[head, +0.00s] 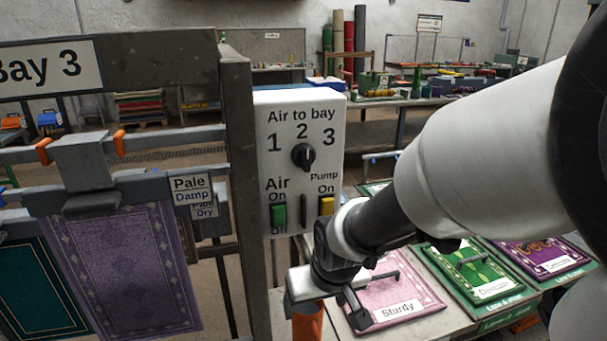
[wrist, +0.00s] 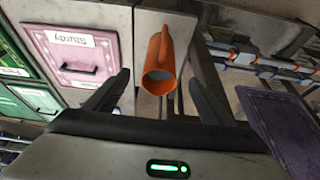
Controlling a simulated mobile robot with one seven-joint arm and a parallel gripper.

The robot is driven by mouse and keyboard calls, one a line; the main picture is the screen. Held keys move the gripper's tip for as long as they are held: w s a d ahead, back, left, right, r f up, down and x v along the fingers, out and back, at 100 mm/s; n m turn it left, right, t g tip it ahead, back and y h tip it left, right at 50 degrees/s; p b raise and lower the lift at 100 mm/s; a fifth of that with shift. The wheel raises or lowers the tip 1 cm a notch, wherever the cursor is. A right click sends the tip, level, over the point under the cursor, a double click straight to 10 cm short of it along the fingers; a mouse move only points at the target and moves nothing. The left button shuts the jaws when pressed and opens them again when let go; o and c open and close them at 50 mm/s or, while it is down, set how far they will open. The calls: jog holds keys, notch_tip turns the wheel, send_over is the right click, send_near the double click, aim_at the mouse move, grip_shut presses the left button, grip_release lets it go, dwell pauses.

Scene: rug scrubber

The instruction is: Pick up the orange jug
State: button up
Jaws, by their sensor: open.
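The orange jug (wrist: 159,70) stands in the wrist view between and beyond my two fingers, with its open mouth toward the camera and its handle on the far side. In the head view only part of the orange jug (head: 307,322) shows at the bottom edge, below my gripper; the rest is cut off or hidden. My gripper (head: 325,312) is open and empty above the jug. In the wrist view my gripper's dark fingers (wrist: 160,93) are spread to either side of it, apart from its wall.
A pink "Sturdy" panel (head: 400,292) lies right of the jug, with green (head: 470,268) and purple (head: 540,258) ones beyond. The air control box (head: 300,220) and a grey post (head: 243,190) stand close left. A purple rug (head: 130,270) hangs at left.

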aim_at(308, 323)
jog(key=b+x, duration=0.5)
jog(key=x, duration=0.8)
jog(key=shift+s, duration=0.1)
jog(key=shift+r, duration=0.1)
jog(key=c, duration=1.7)
